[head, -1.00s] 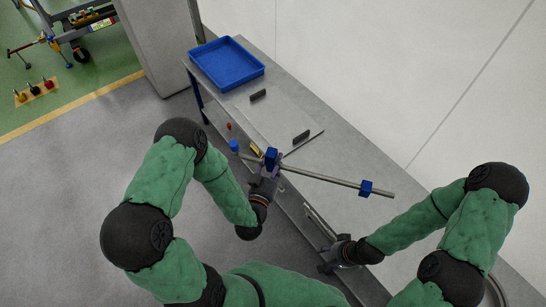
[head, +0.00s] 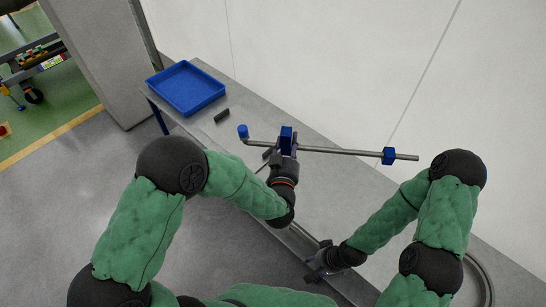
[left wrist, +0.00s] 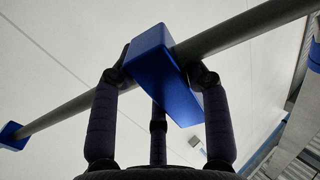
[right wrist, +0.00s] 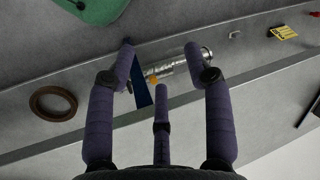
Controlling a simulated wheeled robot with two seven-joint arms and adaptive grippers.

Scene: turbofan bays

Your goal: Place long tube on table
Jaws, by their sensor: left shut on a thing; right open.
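The long tube (head: 340,151) is a thin grey pipe with blue blocks along it and a bent, blue-capped left end. In the head view it is held level over the table (head: 265,123). My left gripper (head: 284,148) is shut on the tube at its middle blue block. The left wrist view shows the fingers around this blue block (left wrist: 160,75), with the tube (left wrist: 245,30) running through it. My right gripper (head: 318,262) is open and low at the table's front edge. In the right wrist view, nothing is seen gripped between its fingers (right wrist: 163,75).
A blue tray (head: 186,88) stands at the table's far left end, with a dark block (head: 222,115) near it. The right wrist view shows a metal fitting (right wrist: 178,68), a brown ring (right wrist: 53,103) and a yellow label (right wrist: 284,32). A white wall stands behind the table.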

